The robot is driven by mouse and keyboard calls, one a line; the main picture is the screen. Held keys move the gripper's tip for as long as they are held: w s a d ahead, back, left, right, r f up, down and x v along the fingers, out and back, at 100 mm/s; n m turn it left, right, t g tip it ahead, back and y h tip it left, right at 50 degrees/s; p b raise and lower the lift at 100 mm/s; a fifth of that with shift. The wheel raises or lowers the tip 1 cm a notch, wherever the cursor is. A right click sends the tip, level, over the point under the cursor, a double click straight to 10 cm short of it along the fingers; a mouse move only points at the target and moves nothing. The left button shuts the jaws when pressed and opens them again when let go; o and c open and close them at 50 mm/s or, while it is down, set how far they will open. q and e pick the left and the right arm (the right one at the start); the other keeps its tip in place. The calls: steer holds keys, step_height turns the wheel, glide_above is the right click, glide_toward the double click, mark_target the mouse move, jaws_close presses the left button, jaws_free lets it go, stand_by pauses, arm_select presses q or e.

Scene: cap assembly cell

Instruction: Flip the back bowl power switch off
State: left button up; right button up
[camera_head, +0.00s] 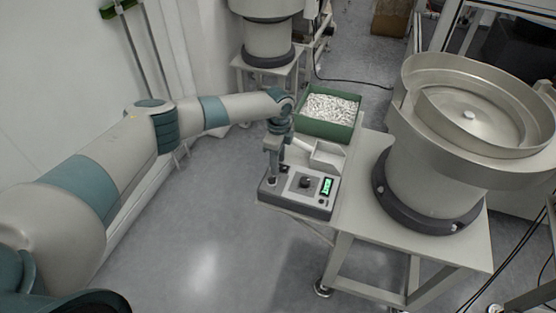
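A grey control box (298,205) sits on the edge of the right table, with a lit green display (327,186), a dark round knob (305,183) and small dark parts at its left end. My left gripper (275,174) points down right over that left end. Its fingers look close together, but they are too small to tell whether they are open or shut. They hide part of the panel, and I cannot tell whether they touch a switch. The back bowl feeder (268,38) stands on its own table at the top. My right gripper is not in view.
A large metal bowl feeder (440,170) stands on the right table, to the right of the box. A green bin (325,128) of small white parts and a metal chute (326,156) lie behind the box. Open floor (200,230) lies to the left.

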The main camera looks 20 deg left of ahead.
arm_select(q)
jaws_close()
steer(key=shift+d+r+y+p, duration=0.15)
steer(key=shift+d+y+p, duration=0.2)
steer(key=shift+y, duration=0.25)
steer(key=shift+d+y, duration=0.15)
steer(key=shift+y, duration=0.75)
jaws_free()
steer(key=shift+r, duration=0.15)
steer(key=b+v, duration=0.3)
steer(key=v, duration=1.4)
steer(key=shift+b, duration=0.35)
